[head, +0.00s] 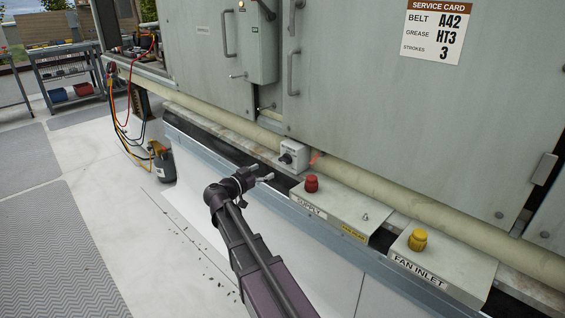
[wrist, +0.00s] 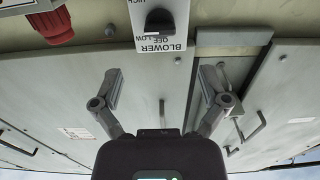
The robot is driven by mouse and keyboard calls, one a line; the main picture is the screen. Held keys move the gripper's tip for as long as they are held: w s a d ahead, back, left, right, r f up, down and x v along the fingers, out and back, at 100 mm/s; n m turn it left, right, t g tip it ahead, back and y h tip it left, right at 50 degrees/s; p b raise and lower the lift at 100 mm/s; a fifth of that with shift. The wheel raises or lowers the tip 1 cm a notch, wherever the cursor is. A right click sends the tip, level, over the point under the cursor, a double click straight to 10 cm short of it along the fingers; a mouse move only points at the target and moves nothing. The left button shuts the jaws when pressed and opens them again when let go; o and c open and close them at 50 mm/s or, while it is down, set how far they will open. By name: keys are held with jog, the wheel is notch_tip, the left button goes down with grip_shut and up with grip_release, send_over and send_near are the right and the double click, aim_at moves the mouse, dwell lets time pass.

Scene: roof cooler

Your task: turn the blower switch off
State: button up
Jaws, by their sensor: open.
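The blower switch is a black knob (wrist: 159,21) on a small pale box (head: 295,154), low on the cooler's front beside the pipe. The wrist view shows it upside down at the top, lettered BLOWER, OFF, LOW and HIGH.
A red knob (head: 311,184) marks the supply box (head: 338,208), close right of the switch. A yellow knob (head: 418,239) stands on the fan inlet box (head: 440,265). The pipe (head: 370,187) runs along the cooler's base. A dark cylinder (head: 163,165) with hoses stands at left.

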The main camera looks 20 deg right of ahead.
aim_at(282, 161)
jog(key=x, duration=0.9)
jog(key=c, duration=1.2)
